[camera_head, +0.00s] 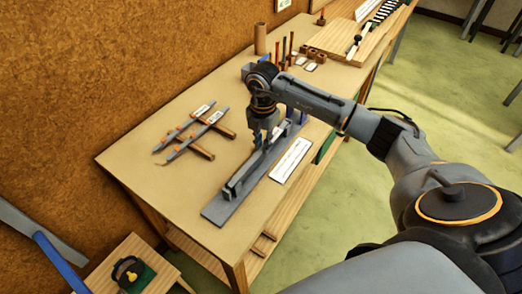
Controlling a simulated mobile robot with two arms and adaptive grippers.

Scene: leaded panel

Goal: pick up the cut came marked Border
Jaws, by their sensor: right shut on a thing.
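My right gripper (266,142) points down over a long grey fixture (217,211) on the workbench. It is shut on a slim grey strip (238,180) that lies along the fixture. The fingers partly hide the strip, and I cannot read a Border mark on it. Two more grey strips, one at the back (183,130) and one in front (194,138), rest across wooden supports to the left. Each has a white label too small to read. My left gripper is not in view.
A white printed card (291,160) lies right of the fixture. A brown cylinder (260,38), upright tools (286,48) and a wooden board (352,47) stand farther back. A small stool (106,279) stands below at the left. The bench's near-left top (150,185) is clear.

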